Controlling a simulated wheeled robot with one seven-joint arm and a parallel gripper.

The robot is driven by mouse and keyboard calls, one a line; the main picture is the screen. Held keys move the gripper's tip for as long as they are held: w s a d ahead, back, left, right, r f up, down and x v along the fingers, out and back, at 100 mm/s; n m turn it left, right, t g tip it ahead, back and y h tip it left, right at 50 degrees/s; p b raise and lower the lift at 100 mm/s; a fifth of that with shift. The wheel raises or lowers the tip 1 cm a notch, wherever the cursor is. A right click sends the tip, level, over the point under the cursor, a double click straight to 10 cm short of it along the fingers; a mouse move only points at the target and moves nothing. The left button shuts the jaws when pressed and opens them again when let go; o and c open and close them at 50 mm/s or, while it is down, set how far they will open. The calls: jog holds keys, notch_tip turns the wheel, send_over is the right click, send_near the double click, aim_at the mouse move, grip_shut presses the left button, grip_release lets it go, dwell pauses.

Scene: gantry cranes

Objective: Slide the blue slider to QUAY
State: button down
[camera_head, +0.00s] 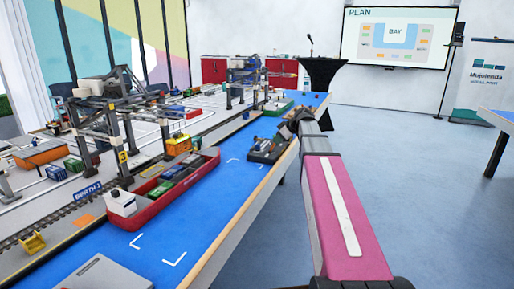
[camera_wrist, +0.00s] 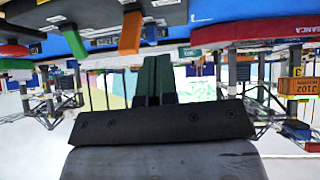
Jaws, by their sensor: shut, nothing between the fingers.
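My gripper (camera_wrist: 157,78) is shut and empty. Its dark fingers are close together at the middle of the wrist view, which looks upside down. In the head view, the end of my arm is at the blue table's right edge, beside a dark control box (camera_head: 266,150). In the wrist view, a dark box (camera_wrist: 85,12) spans the top, with an orange handle (camera_wrist: 130,33) and a green handle (camera_wrist: 74,38) projecting from it. The fingers appear apart from both handles. I cannot make out the blue slider for certain, nor read any QUAY label.
A red-hulled container ship (camera_head: 165,186) lies on the blue table (camera_head: 200,232) beside a gantry crane (camera_head: 122,120). Another crane (camera_head: 244,75) stands farther back. A grey box (camera_head: 104,274) is at the front edge. Open floor (camera_head: 430,180) lies to the right.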

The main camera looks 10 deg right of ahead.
aim_at(255, 150)
jog(key=s+a+r+t+h, duration=0.25)
jog(key=a+h, duration=0.35)
jog(key=a, duration=0.4)
jog(key=shift+m+g, duration=0.25)
jog(key=shift+m, duration=0.15)
jog(key=x, duration=0.9)
jog(key=shift+s+a+f, duration=0.1)
jog(key=shift+a+f, duration=0.2)
jog(key=shift+f, duration=0.15)
jog(key=shift+w+d+r, duration=0.1)
jog(key=shift+w+d, duration=0.25)
jog(key=shift+w, duration=0.2)
jog(key=shift+w+d, duration=0.35)
jog(key=shift+w, duration=0.2)
jog(key=shift+w+d, duration=0.35)
jog(key=shift+w, duration=0.15)
